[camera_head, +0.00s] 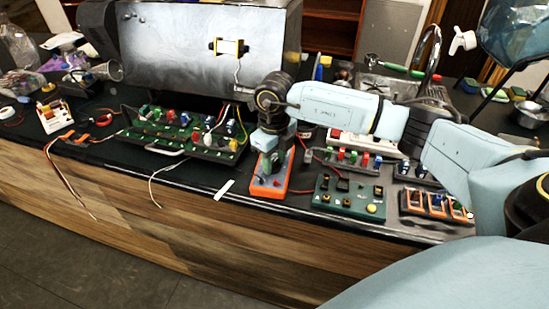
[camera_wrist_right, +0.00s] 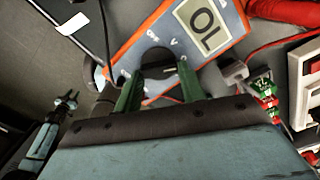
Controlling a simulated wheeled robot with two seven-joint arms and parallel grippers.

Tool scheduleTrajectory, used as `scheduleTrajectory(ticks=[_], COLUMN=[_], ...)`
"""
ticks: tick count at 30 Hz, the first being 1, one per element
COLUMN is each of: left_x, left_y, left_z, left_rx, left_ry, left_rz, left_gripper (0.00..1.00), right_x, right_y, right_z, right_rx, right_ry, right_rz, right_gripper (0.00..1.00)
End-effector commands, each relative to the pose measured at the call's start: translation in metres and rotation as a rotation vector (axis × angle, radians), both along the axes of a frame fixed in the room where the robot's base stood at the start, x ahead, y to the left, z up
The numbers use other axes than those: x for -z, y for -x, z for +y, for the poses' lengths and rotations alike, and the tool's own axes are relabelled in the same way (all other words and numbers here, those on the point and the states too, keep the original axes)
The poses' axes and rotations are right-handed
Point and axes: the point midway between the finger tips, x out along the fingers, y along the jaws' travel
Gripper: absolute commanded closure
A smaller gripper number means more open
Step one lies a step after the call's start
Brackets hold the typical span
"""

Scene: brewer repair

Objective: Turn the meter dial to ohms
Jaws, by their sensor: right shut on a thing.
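The meter is an orange-edged blue-grey box (camera_head: 272,186) on the front of the counter. In the right wrist view the meter (camera_wrist_right: 205,62) shows "OL" on its display (camera_wrist_right: 203,26). Its round black dial (camera_wrist_right: 158,62) has small marks around it, including a "V"; I cannot read its setting for sure. My right gripper (camera_head: 268,163) reaches down onto the meter. Its green fingers (camera_wrist_right: 157,78) are shut on the dial, one on each side. My left gripper (camera_wrist_right: 66,100) shows small at the left of the right wrist view, away from the meter, its fingers apart.
A green board with switches (camera_head: 348,197) stands right of the meter. A long board of coloured terminals (camera_head: 185,135) lies left of it, under a steel brewer body (camera_head: 180,50). A white strip (camera_head: 224,190) lies near the front edge. A red cable (camera_wrist_right: 270,45) runs beside the meter.

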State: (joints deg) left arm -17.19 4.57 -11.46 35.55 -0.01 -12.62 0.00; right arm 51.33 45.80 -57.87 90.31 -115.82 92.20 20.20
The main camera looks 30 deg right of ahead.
Motion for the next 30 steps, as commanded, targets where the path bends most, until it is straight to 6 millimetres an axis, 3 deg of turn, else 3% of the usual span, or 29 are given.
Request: scheduleTrajectory(ticks=[5,6,11,22,26,30], left_x=[0.000,0.000,0.000,0.000,0.001,0.003], left_y=[0.000,0.000,0.000,0.000,0.000,0.000], left_z=[0.000,0.000,0.000,0.000,0.000,0.000], left_rx=[0.000,0.000,0.000,0.000,0.000,0.000], left_ry=[0.000,0.000,0.000,0.000,0.000,0.000], left_rz=[0.000,0.000,0.000,0.000,0.000,0.000], left_gripper=[0.64,0.64,0.64,0.64,0.64,0.64], right_x=[-0.001,-0.001,-0.001,-0.007,-0.027,-0.059], right_y=[-0.001,-0.001,0.000,-0.001,-0.001,-0.001], right_z=[0.000,0.000,0.000,0.000,0.000,0.000], right_rx=[-0.001,-0.001,-0.002,-0.002,-0.003,-0.002], right_ry=[-0.001,-0.001,-0.001,0.000,0.000,0.000], right_rz=[-0.002,-0.002,-0.002,-0.003,-0.005,-0.007], right_gripper=[0.83,0.58,0.38,0.38,0.38,0.38])
